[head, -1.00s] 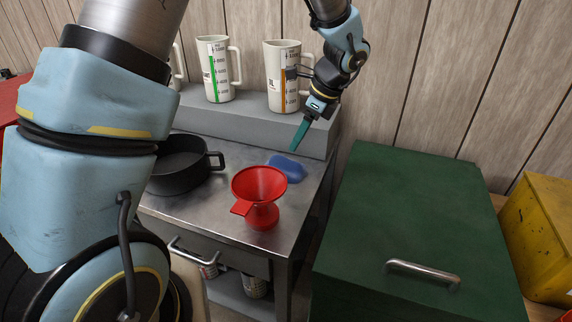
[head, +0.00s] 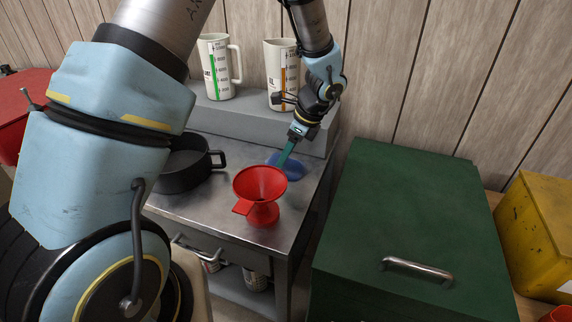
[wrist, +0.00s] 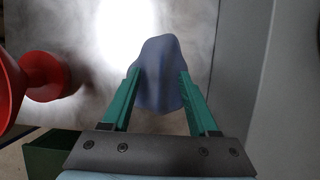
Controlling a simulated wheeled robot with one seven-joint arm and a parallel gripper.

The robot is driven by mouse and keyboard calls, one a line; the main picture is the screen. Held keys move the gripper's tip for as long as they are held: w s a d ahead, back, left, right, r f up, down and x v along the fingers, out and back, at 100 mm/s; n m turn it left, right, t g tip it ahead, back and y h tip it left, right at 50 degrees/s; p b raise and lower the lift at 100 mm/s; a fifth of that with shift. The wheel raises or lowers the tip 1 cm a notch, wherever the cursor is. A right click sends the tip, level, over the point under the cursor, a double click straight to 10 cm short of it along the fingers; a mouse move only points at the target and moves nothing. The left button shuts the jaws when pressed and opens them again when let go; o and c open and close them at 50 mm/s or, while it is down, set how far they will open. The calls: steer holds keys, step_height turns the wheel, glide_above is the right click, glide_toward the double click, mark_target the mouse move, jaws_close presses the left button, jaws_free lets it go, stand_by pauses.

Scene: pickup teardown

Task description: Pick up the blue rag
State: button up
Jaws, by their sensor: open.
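The blue rag (head: 291,171) lies on the metal table top, just behind and right of the red funnel. My gripper (head: 281,163) points down at it, and its green fingers hide part of the rag in the head view. In the wrist view the rag (wrist: 160,75) shows between and beyond the two open fingers of my gripper (wrist: 159,72). Nothing is held. I cannot tell whether the fingertips touch the rag or the table.
The red funnel (head: 260,190) stands close left of my gripper, and a black pot (head: 182,165) is farther left. A grey raised ledge (head: 240,117) with measuring jugs (head: 219,68) runs behind. A green box (head: 410,220) stands right of the table.

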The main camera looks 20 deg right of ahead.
steer(key=shift+f, duration=0.25)
stand_by(0.4)
jaws_close()
stand_by(0.4)
